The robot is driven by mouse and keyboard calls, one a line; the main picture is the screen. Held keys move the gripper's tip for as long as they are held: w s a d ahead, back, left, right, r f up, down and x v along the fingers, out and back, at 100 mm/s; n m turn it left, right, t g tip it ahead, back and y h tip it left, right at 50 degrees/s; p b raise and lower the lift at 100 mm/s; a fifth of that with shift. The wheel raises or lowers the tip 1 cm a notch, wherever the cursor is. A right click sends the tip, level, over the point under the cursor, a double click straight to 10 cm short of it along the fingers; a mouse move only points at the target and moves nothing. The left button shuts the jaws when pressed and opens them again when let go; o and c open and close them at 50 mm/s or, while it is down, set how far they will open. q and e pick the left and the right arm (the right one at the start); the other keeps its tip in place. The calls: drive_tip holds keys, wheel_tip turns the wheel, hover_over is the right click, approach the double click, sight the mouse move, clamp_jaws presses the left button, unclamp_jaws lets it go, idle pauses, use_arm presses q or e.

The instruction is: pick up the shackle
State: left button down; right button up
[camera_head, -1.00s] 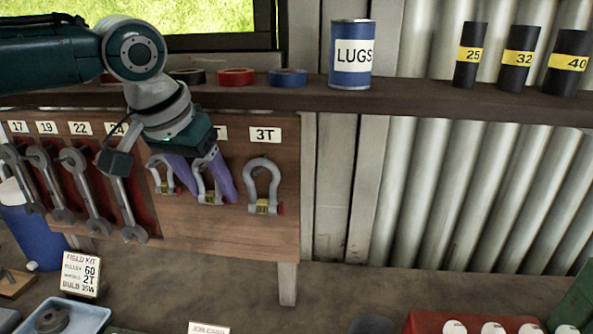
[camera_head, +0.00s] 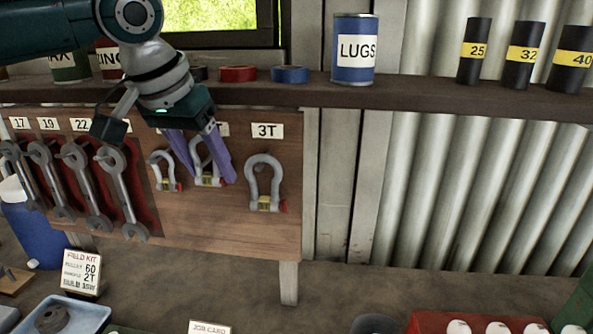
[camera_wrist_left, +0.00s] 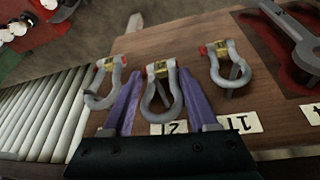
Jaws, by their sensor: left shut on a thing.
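Three grey bow shackles with yellow tags and red pin ends are at the wooden board. My left gripper (camera_head: 211,180) has its two purple fingers on either side of the middle shackle (camera_head: 208,180) and is shut on it. The left wrist view also shows this shackle (camera_wrist_left: 160,69) between the fingers (camera_wrist_left: 162,98), under a label reading 2T. The fingers hide part of its bow, and I cannot tell whether it is clear of its peg. The smaller shackle (camera_head: 165,183) hangs to the left and the larger 3T shackle (camera_head: 265,185) to the right.
Several spanners (camera_head: 125,195) hang left of the shackles. A shelf (camera_head: 420,94) above carries tape rolls, a LUGS can (camera_head: 355,50) and black tubes. Below, the bench holds a field kit card (camera_head: 81,272) reading 2T and a blue tray (camera_head: 90,312).

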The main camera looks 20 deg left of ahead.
use_arm(q)
drive_tip(key=s+d+r+p, duration=0.1)
drive_tip(key=s+d+p, duration=0.2)
drive_tip(key=s, duration=0.9)
drive_tip(key=s+d+r+p, duration=0.1)
drive_tip(key=s+d+p, duration=0.2)
drive_tip(key=s+p, duration=0.4)
drive_tip(key=shift+s+r, duration=0.15)
drive_tip(key=shift+s, duration=3)
